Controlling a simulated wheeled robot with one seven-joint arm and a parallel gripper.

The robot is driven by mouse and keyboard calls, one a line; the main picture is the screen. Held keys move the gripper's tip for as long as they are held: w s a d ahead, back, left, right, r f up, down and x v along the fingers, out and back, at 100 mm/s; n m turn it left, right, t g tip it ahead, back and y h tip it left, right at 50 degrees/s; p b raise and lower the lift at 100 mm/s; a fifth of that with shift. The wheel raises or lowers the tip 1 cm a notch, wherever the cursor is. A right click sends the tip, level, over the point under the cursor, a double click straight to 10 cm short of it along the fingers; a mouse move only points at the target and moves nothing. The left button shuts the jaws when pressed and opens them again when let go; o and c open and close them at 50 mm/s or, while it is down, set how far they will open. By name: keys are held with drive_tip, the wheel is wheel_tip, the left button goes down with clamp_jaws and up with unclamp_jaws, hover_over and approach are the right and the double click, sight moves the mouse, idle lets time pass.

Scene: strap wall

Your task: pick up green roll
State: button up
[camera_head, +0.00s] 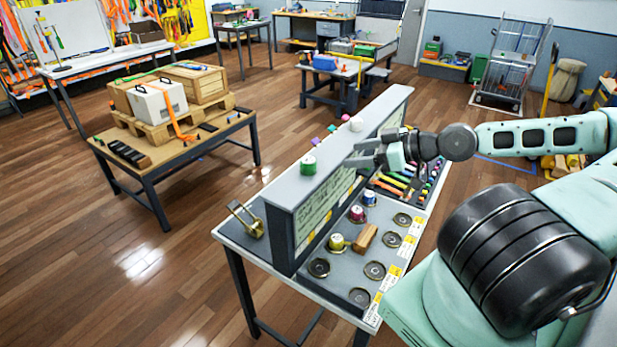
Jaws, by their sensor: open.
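The green roll (308,164) stands on the grey top ledge of the upright panel on the near table. It has a pale top and a green side. My gripper (352,156) is open and empty, to the right of the green roll and apart from it, at about the height of the ledge. Its fingers point left toward the roll. How far the fingers are from the ledge in depth is hard to tell.
A white roll (356,124) stands farther along the ledge. Below on the table are a yellow roll (337,243), a red roll (357,214), a blue roll (369,198), a wooden block (366,238) and round holders. A brass buckle (245,219) lies left of the panel.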

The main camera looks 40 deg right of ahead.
sight(310, 160)
drive_tip(key=b+x, duration=0.2)
drive_tip(key=x, duration=0.7)
drive_tip(key=shift+a+f, duration=0.1)
drive_tip(key=shift+a, duration=0.15)
drive_tip(key=shift+p+x, duration=1.05)
drive_tip(key=shift+x, duration=1.45)
drive_tip(key=shift+w+a+f, duration=0.25)
drive_tip(key=shift+w, duration=0.25)
drive_tip(key=c, duration=1.1)
